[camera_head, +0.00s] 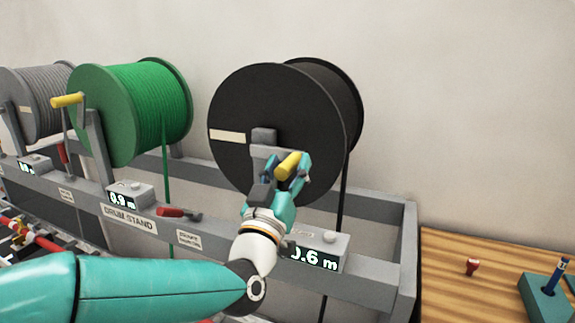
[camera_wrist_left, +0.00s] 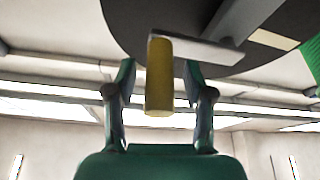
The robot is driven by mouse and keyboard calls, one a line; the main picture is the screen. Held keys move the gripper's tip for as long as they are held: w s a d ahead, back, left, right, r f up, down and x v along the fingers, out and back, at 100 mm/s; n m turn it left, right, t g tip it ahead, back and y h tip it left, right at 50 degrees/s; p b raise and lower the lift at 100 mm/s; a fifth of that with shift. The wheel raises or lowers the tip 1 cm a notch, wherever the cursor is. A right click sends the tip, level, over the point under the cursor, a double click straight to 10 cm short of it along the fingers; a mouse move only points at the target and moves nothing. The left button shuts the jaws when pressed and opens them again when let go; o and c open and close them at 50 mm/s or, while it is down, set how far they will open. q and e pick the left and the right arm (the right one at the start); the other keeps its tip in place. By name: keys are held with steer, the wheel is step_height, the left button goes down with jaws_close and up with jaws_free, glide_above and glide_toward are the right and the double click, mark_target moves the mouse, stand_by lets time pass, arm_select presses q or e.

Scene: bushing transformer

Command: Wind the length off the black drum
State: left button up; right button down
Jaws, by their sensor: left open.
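The black drum (camera_head: 232,155) stands at the right end of the drum stand (camera_head: 375,275), with a black cable (camera_head: 340,210) hanging down behind its right side. Its crank has a yellow handle (camera_head: 288,165), which also shows in the left wrist view (camera_wrist_left: 159,80). My left gripper (camera_head: 286,174) is at this handle with its fingers open on both sides of it. In the left wrist view the handle lies between the fingertips with gaps at each side. The black drum's counter (camera_head: 316,258) reads about 0.6 m, its left edge partly hidden by my wrist. My right gripper is not seen.
A red-handled lever (camera_head: 172,212) sits on the front rail. A wooden table (camera_head: 450,280) with a red item (camera_head: 472,266) is at right.

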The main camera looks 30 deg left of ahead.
arm_select(q)
steer(key=shift+c, duration=0.2)
jaws_close()
steer(key=shift+f, duration=0.1)
